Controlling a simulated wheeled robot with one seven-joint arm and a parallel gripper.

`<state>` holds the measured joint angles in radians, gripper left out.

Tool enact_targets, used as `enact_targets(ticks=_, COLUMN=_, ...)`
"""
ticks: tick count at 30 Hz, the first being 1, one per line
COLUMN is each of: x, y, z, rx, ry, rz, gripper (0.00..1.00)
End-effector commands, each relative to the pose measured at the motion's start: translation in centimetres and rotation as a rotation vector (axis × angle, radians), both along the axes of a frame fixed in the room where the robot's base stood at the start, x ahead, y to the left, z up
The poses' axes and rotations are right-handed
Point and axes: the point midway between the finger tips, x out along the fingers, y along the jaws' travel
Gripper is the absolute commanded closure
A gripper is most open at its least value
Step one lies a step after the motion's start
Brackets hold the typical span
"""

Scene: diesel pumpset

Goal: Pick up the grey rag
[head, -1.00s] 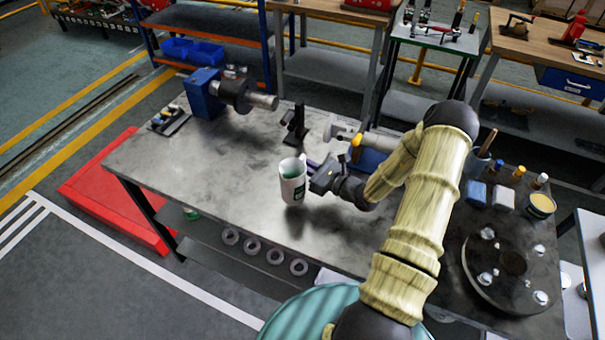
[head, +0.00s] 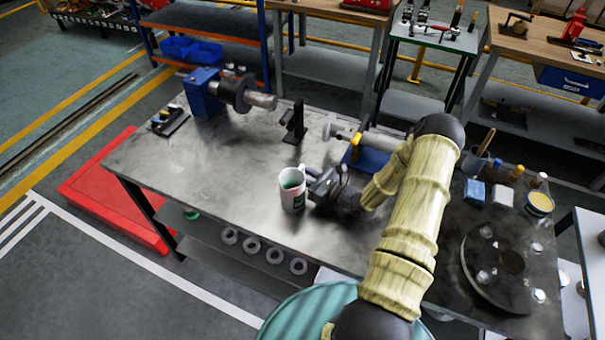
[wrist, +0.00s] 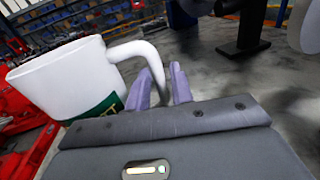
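A pale grey-white folded pad (head: 503,198), which may be the grey rag, lies on the dark bench top at the right, beside a blue pad (head: 475,191). My gripper (head: 309,190) is far to the left of it, low over the metal bench. In the wrist view its two lavender fingers (wrist: 162,88) stand on either side of the handle of a white mug (wrist: 75,82) with a green patch, and appear shut on it. The mug (head: 292,190) is upright at or just above the bench top; contact with the bench is not clear.
A flanged disc (head: 512,265) with bolts, a yellow-topped tin (head: 540,204) and small bottles surround the pads. A black stand (head: 293,122) and a blue-based device (head: 372,150) stand behind the mug.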

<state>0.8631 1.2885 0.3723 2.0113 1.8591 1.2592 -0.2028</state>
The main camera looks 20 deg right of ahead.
Motion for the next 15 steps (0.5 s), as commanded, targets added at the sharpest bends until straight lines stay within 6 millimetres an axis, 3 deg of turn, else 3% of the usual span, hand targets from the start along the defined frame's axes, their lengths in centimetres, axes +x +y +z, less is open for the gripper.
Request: enact_targets(ticks=15, x=-0.72, y=-0.59, z=0.18, rx=0.0, ry=0.0, rz=-0.002, gripper=0.67)
